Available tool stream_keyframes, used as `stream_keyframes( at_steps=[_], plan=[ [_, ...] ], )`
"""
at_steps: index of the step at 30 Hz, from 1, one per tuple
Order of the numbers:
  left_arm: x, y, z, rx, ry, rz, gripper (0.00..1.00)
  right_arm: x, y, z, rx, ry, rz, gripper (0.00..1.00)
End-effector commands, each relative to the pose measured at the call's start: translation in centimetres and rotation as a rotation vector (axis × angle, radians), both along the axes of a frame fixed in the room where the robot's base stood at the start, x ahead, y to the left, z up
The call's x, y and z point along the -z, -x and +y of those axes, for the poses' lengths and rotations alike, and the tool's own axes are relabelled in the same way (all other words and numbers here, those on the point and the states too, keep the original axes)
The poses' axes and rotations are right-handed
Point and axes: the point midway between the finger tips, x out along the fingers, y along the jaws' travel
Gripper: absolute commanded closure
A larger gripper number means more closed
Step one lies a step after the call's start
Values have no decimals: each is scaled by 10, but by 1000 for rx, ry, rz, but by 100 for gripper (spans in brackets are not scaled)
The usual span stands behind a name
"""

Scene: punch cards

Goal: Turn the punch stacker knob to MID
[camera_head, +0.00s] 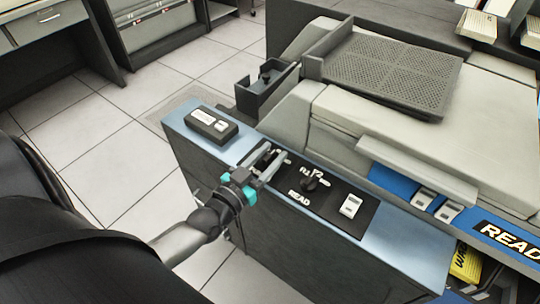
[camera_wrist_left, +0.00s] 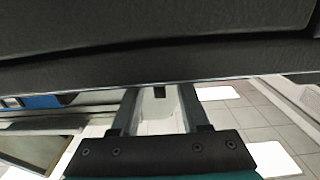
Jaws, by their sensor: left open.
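The black control panel (camera_head: 335,208) is set in the blue top of the machine. A dark knob (camera_head: 312,184) stands on it beside the white R1, R2 and READ lettering. My left gripper (camera_head: 264,160), with teal parts at its base, is over the left end of this panel, left of that knob. Its fingers are open, and they cover that end of the panel. A punch stacker knob and a MID mark cannot be made out there. In the left wrist view, the two fingers (camera_wrist_left: 160,105) are apart, with a dark surface close beyond them.
A black box with white buttons (camera_head: 211,124) sits left of the gripper. A white switch (camera_head: 351,205) is at the panel's right end. A black open tray (camera_head: 266,88) and a grey perforated plate (camera_head: 390,72) are behind. Tiled floor (camera_head: 110,125) is at left.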

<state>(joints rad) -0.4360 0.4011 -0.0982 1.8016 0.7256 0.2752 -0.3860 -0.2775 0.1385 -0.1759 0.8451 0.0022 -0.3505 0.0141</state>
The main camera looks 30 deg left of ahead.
Motion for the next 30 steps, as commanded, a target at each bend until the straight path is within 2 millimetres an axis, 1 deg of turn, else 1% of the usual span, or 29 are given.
stream_keyframes(
  at_steps=[6,18,30],
  plan=[
    [0,0,0,0,1,0,56,0,0,0,0,-1,1,50],
    [0,0,0,0,1,0,100,0,0,1,-1,-1,1,50],
    [0,0,0,0,0,0,100,0,1,1,-1,-1,0,50]
  ],
)
